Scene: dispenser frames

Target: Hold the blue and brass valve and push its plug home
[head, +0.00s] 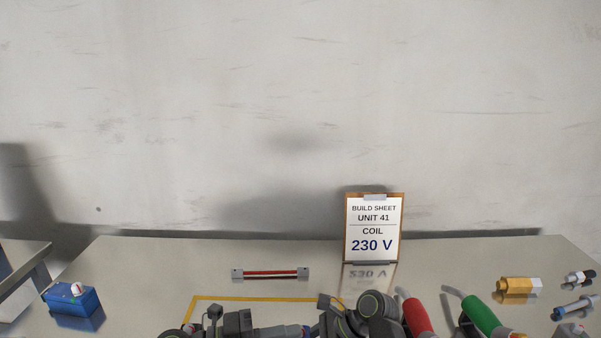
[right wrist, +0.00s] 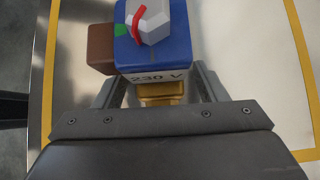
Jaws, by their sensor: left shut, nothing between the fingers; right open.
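The valve shows in the right wrist view as a blue coil block (right wrist: 158,55) marked 230 V above a brass body (right wrist: 161,92). A grey plug (right wrist: 153,22) with a red curved stripe sits on the block's upper face; I cannot tell how deep it is seated. My right gripper (right wrist: 160,88) is open, its fingers on either side of the brass part. In the head view my left gripper (head: 268,330) is shut and empty at the bottom edge, pointing right towards a small bluish part that I cannot make out. The valve is mostly hidden or out of frame there.
A build sheet (head: 374,228) reading coil 230 V stands at the back. A red-and-black wired piece (head: 270,273) lies beyond the yellow outline (head: 250,299). A blue box (head: 72,299) is at left; red (head: 417,316) and green (head: 481,313) handles and a brass hex piece (head: 519,286) are at right.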

